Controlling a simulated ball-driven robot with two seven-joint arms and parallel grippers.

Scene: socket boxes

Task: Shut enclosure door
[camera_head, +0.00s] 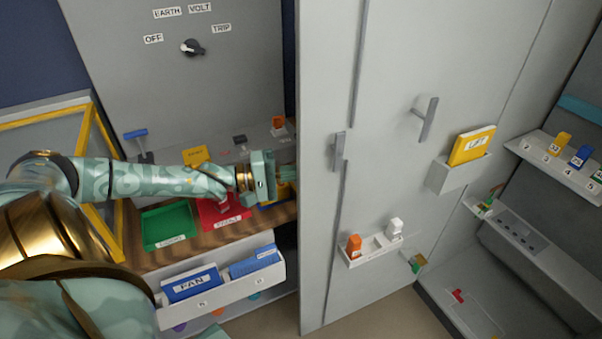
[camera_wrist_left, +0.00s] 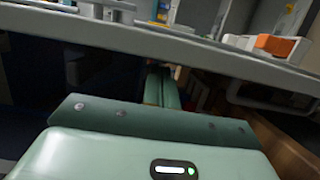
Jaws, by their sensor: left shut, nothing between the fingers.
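The enclosure door (camera_head: 330,230) is a tall grey panel in the middle of the head view. It stands open, with the enclosure's interior (camera_head: 540,225) showing to its right. A handle (camera_head: 427,120) and a long rod are on its face. My left arm comes in from the left, and my left gripper (camera_head: 286,173) is shut and empty beside the door's left edge. Its tips are close to that edge; I cannot tell if they touch it. In the left wrist view the green fingers (camera_wrist_left: 163,88) point towards a grey edge crossing above them. My right gripper is not in view.
The door carries a yellow book (camera_head: 471,146) in a pocket and a small tray (camera_head: 368,250) with orange and white pieces. Left are a wooden bench (camera_head: 140,258) with green and red trays, and a drawer (camera_head: 222,292) with blue boxes. Open floor (camera_head: 370,315) lies below the door.

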